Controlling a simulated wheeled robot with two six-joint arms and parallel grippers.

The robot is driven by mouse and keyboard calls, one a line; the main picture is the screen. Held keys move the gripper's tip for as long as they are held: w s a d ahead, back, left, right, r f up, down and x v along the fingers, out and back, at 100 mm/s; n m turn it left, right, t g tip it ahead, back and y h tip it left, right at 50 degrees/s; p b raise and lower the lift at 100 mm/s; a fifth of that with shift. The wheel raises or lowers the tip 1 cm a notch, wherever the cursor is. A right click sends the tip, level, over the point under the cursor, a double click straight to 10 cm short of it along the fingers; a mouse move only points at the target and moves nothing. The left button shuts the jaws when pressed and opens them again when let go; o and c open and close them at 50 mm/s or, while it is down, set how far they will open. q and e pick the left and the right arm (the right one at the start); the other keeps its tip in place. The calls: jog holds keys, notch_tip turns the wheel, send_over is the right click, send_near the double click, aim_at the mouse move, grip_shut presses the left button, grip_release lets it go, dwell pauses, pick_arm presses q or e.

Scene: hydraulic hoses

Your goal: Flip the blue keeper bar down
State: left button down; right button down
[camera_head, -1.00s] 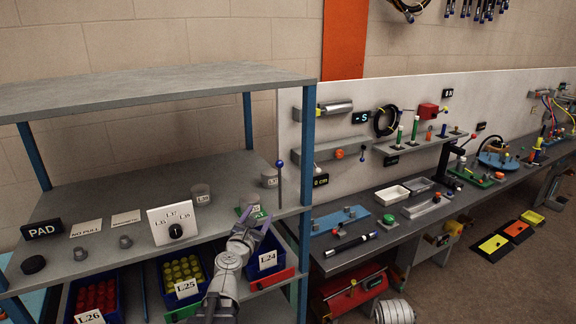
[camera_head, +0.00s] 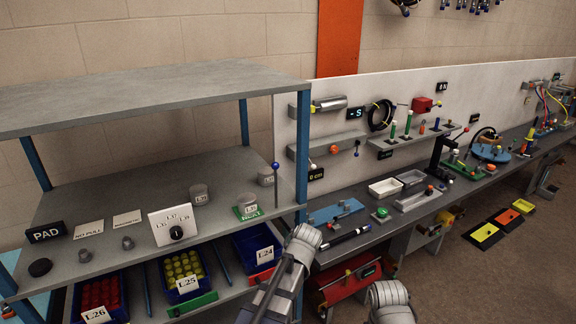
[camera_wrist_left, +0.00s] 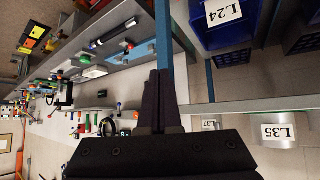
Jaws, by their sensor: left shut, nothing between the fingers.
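I cannot single out a blue keeper bar with certainty. A thin upright dark rod with a blue ball top (camera_head: 276,168) stands at the right front edge of the middle shelf. Thin blue bars (camera_head: 147,290) and (camera_head: 220,262) stand beside the bins below. My left arm reaches up in front of the shelf's right end; its fingers are hidden in the head view. In the left wrist view the left gripper (camera_wrist_left: 159,76) is shut and empty, its tips close in the picture to a blue strip (camera_wrist_left: 163,30). My right arm shows at bottom right, its gripper out of view.
The shelf (camera_head: 110,195) holds labelled cups and a white dial plate (camera_head: 174,226). Blue bin L.24 (camera_head: 240,245) sits below. The workbench (camera_head: 345,250) on the right carries trays, a green button (camera_head: 381,213) and fixtures. Floor (camera_head: 440,270) shows right of the bench.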

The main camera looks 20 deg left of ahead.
pick_arm(q)
notch_tip(320, 180, up, 7)
jog(key=w+m+y+p, duration=0.1)
jog(key=m+y+p, duration=0.1)
jog(key=m+y, duration=0.4)
jog(key=m+t+y+p, duration=0.2)
jog(key=m+y, duration=0.3)
jog(key=m, duration=0.3)
send_near(276, 187)
jog(key=w+d+r, duration=0.3)
jog(key=d+r, duration=0.3)
jog(key=d, duration=0.1)
jog(key=shift+s+f, duration=0.1)
jog(key=shift+a, duration=0.1)
jog(key=x, duration=0.9)
jog(key=shift+w+a, duration=0.25)
jog(key=shift+w, duration=0.1)
jog(key=s+a, duration=0.1)
jog(key=s+a+r, duration=0.1)
jog(key=a, duration=0.1)
jog(key=shift+s+a+p, duration=0.1)
jog(key=shift+s+p, duration=0.15)
jog(key=shift+p, duration=0.1)
